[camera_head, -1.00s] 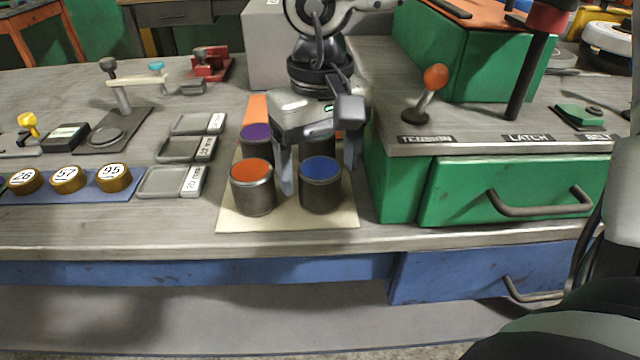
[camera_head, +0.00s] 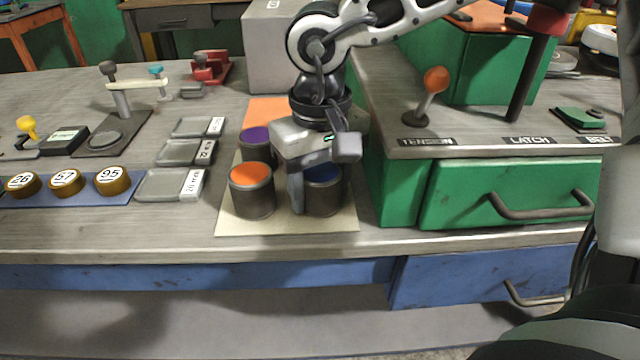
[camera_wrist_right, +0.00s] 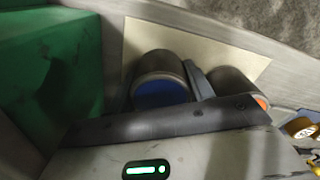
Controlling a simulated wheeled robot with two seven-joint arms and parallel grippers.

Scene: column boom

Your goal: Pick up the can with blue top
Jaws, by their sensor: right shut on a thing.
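The can with the blue top (camera_head: 324,199) stands upright on a cream mat (camera_head: 285,225) at the front of the bench, partly covered by my right gripper. My right gripper (camera_head: 318,195) points down over it and is shut on it, one finger between it and the orange-topped can. In the right wrist view the blue-topped can (camera_wrist_right: 160,80) sits beside a finger of the gripper (camera_wrist_right: 165,90); the other finger is hard to make out. My left gripper is not in view.
An orange-topped can (camera_head: 252,192) stands close on the left. A purple-topped can (camera_head: 256,143) is behind it. A green drawer cabinet (camera_head: 395,190) is close on the right. Small grey trays (camera_head: 155,185) and numbered round weights (camera_head: 113,180) lie to the left.

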